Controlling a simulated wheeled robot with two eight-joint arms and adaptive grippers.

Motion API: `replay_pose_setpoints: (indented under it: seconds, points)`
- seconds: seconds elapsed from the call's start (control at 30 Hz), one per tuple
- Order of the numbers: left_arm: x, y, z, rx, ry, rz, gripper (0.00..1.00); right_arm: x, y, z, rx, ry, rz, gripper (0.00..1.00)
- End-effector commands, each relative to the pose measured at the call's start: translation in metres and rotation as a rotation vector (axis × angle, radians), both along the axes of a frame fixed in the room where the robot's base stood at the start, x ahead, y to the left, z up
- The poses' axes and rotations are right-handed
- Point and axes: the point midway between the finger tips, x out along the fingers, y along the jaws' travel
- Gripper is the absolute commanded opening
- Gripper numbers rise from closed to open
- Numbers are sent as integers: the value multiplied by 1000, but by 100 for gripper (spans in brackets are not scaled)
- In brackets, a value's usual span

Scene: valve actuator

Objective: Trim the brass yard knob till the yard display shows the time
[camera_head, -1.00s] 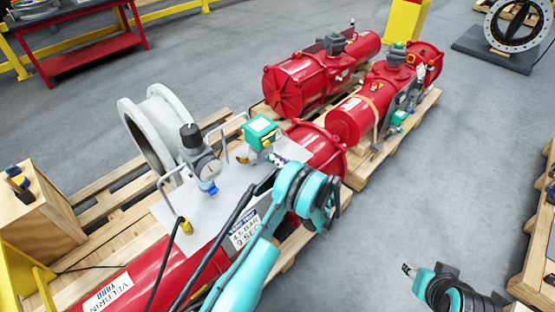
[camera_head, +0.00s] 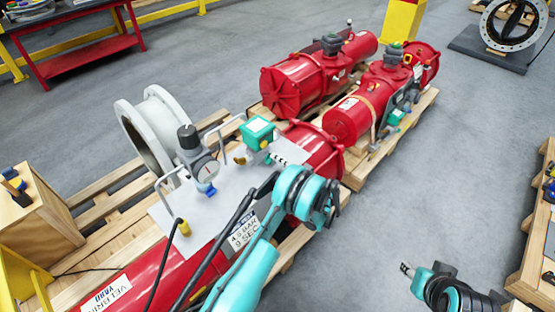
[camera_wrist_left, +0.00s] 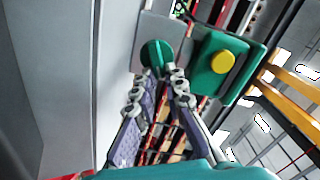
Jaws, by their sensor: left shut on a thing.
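The near red actuator (camera_head: 160,270) carries a grey plate (camera_head: 222,190) and a green box with a white-topped face (camera_head: 258,130); I cannot read any display on it. In the left wrist view a green box (camera_wrist_left: 208,82) has a round yellow, brass-like knob (camera_wrist_left: 222,62). My left gripper (camera_wrist_left: 166,78) is shut on a green ridged knob (camera_wrist_left: 154,52) beside that box, apart from the yellow knob. In the head view my left wrist and forearm hide most of the grip. My right gripper (camera_head: 407,269) is low at the right, away from the actuator.
A card (camera_head: 243,231) on the actuator reads 4.5 BAR, 9 SEC. A gauge with a black-topped regulator (camera_head: 195,160) and bent rails stand left of the green box. Two more red actuators (camera_head: 300,85) lie behind.

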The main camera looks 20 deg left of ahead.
Motion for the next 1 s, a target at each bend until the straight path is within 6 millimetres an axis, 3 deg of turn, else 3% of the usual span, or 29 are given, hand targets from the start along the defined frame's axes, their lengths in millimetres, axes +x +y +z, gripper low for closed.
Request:
replay_pose_setpoints:
  seconds: [0.5, 1.0]
  points:
    - [2, -1, -8, 127, 371, -1, 0, 0, 0, 0, 0, 0, 0, 40]
    - [2, -1, -10, 164, 476, -1, 0, 0, 0, 0, 0, 0, 0, 40]
